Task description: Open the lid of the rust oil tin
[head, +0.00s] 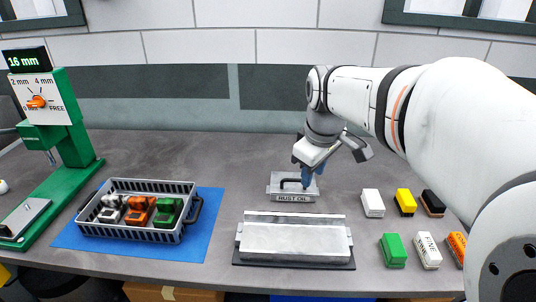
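The rust oil tin (294,199) is a small grey box with a "RUST OIL" label on its front, standing on the table a little right of centre. Its lid (276,184) looks closed and has a dark bar handle (289,181) on top. My gripper (309,175) reaches down from the upper right, with its blue fingertips at the right end of the handle. I cannot tell whether the fingers touch the handle or how far apart they are. The fingers hide part of the lid's right side.
Several coloured blocks (405,201) stand to the right.

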